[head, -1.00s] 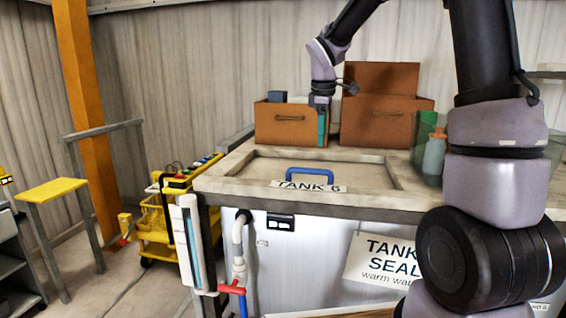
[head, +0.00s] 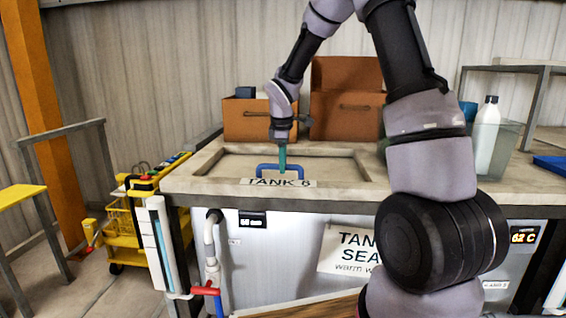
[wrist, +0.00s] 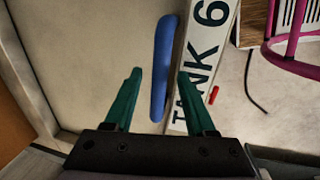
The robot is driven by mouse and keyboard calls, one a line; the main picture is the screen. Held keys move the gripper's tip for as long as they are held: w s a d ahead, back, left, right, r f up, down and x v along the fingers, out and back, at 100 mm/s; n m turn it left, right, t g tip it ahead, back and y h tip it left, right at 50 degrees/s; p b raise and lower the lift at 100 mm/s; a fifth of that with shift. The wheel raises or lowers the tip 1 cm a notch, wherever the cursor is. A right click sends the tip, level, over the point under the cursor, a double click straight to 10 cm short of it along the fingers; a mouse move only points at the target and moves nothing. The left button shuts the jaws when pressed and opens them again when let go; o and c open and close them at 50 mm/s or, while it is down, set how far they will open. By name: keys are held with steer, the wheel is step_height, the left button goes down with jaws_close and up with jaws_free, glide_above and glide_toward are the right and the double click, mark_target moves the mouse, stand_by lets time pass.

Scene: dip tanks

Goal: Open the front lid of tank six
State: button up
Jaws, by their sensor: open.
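The front lid (head: 225,167) of tank six is a flat beige panel lying closed in the tank's top frame. Its blue handle (head: 294,168) stands at the front edge, behind the "TANK 6" label (head: 276,183). My gripper (head: 282,168) points down at the handle, with its green fingers open and empty. In the wrist view the blue handle (wrist: 163,60) lies between the two fingers (wrist: 160,72), closer to the right one. The label (wrist: 205,65) is just right of it. I cannot tell whether the fingertips reach down past the bar.
Two brown boxes (head: 245,120) stand behind the lid. A white bottle (head: 487,135) in a clear container is at the right. A yellow cart (head: 125,215) stands left of the tank. A pink wire object (wrist: 273,40) shows in the wrist view.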

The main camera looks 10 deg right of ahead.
jaws_close()
stand_by(1.4)
